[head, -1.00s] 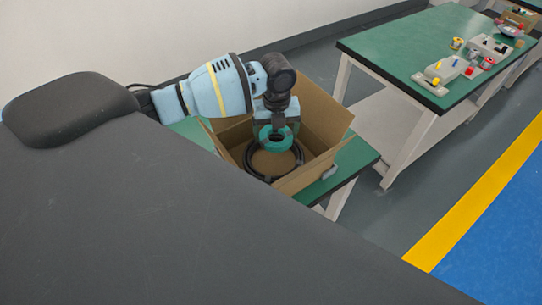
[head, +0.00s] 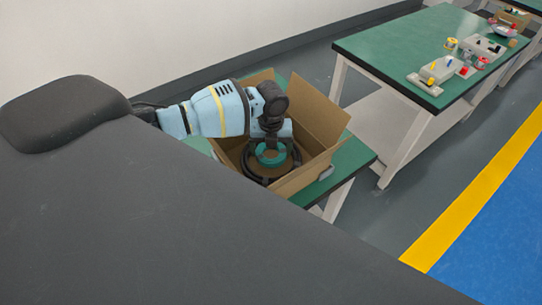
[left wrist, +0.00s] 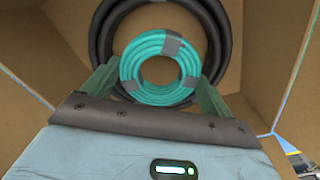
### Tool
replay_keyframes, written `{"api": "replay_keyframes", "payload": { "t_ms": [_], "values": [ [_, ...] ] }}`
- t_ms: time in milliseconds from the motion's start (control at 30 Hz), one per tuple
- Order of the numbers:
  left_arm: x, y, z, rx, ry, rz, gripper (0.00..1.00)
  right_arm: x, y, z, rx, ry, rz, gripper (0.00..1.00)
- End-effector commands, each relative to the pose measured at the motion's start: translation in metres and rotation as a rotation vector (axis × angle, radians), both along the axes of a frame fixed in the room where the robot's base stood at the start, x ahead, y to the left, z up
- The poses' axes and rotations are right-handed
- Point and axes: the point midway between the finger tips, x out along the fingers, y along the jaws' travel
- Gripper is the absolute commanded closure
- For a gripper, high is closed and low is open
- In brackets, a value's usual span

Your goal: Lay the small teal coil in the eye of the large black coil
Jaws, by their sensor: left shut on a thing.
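The small teal coil (left wrist: 128,71) is between the two fingers of my left gripper (left wrist: 160,85), which is shut on it. In the left wrist view the teal coil overlaps the lower part of the ring of the large black coil (left wrist: 101,40). The black coil lies on the floor of an open cardboard box. In the head view the teal coil (head: 268,160) is inside the box, within the outline of the black coil (head: 261,180). I cannot tell whether the teal coil touches the box floor. My right gripper is not in view.
The cardboard box (head: 318,120) has its flaps open and stands on a green-topped table (head: 352,160). Its walls rise close around my left gripper. Another green table (head: 400,45) with several small parts stands at the right, across a floor gap.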

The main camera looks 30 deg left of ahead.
Motion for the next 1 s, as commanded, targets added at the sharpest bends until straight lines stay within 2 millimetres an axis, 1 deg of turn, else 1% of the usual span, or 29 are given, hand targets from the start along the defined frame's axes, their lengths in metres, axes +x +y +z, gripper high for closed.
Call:
{"api": "replay_keyframes", "payload": {
  "t_ms": [67,200,300,400,600,767,800,900,1000],
  "values": [
    [0.0,0.0,-0.005,0.0,0.001,0.0,0.39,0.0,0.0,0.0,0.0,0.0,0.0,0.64],
    [0.0,-0.001,-0.023,0.0,0.001,0.0,0.39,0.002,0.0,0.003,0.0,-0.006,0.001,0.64],
    [0.0,0.0,-0.033,0.001,-0.001,0.0,0.39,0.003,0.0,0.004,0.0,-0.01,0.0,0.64],
    [0.0,0.0,-0.037,0.0,-0.001,0.0,0.39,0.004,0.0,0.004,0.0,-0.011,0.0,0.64],
    [0.0,0.0,-0.037,0.001,-0.001,0.0,0.39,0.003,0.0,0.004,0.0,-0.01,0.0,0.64],
    [-0.001,0.0,-0.042,0.001,0.003,0.0,0.39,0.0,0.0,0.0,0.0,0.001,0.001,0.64],
    [-0.001,0.0,-0.042,0.001,0.003,0.0,0.12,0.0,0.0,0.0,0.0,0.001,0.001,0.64],
    [0.0,0.0,-0.041,0.001,0.001,0.0,0.0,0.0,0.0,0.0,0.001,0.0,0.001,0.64],
    [0.0,0.0,-0.041,0.0,0.0,0.0,0.0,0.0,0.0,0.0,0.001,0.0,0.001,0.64]
  ]
}}
